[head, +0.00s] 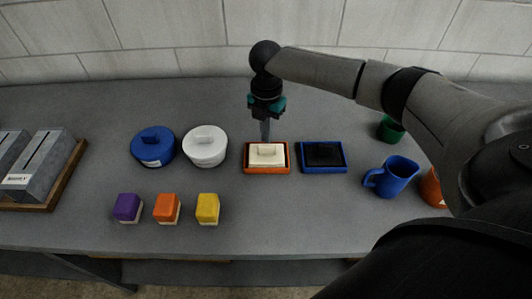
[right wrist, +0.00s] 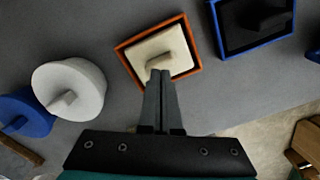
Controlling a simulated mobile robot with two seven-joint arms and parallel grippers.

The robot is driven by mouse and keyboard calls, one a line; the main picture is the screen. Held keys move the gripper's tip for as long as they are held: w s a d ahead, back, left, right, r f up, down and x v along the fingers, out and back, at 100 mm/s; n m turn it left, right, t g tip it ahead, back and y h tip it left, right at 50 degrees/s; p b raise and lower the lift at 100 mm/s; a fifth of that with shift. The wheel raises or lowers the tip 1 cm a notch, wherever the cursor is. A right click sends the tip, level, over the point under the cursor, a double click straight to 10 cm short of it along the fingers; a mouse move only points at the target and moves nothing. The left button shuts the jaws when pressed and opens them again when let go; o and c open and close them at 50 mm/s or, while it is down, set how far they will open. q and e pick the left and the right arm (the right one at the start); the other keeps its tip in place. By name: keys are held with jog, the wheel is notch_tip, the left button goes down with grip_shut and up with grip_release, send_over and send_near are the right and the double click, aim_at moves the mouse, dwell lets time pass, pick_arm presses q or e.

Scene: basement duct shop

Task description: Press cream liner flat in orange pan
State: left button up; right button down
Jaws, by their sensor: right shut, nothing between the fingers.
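The orange pan (head: 247,172) stands on the grey bench in the middle of the head view. The cream liner (head: 259,161) lies inside it, with a raised cream grip on top. In the right wrist view the pan (right wrist: 123,53) and liner (right wrist: 177,43) show beyond my fingers. A dark strip shows between liner and pan wall at some edges; I cannot tell whether the liner is fully flat. My right gripper (head: 265,138) is shut and empty, pointing down at the pan. In the wrist view its fingertips (right wrist: 160,74) overlap the liner's grip; contact is unclear. My left gripper is out of view.
A blue pan (head: 345,170) with a black liner stands close on the right. White (head: 205,153) and blue (head: 142,153) lidded pots stand left. Purple, orange and yellow blocks (head: 207,205) sit in front. A blue jug (head: 399,177) and green cup (head: 390,132) stand right.

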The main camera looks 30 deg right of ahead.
aim_at(266, 145)
jog(key=shift+f+b, duration=0.3)
jog(key=shift+f, duration=0.55)
dwell(0.6)
jog(key=shift+s+f+p, duration=0.25)
jog(key=shift+f+p, duration=0.05)
jog(key=shift+p, duration=0.1)
dwell(1.5)
jog(key=r+p, duration=0.4)
jog(key=shift+w+r, duration=0.2)
notch_tip(266, 145, up, 4)
jog(key=p, duration=0.4)
jog(key=shift+p, duration=0.3)
dwell(0.3)
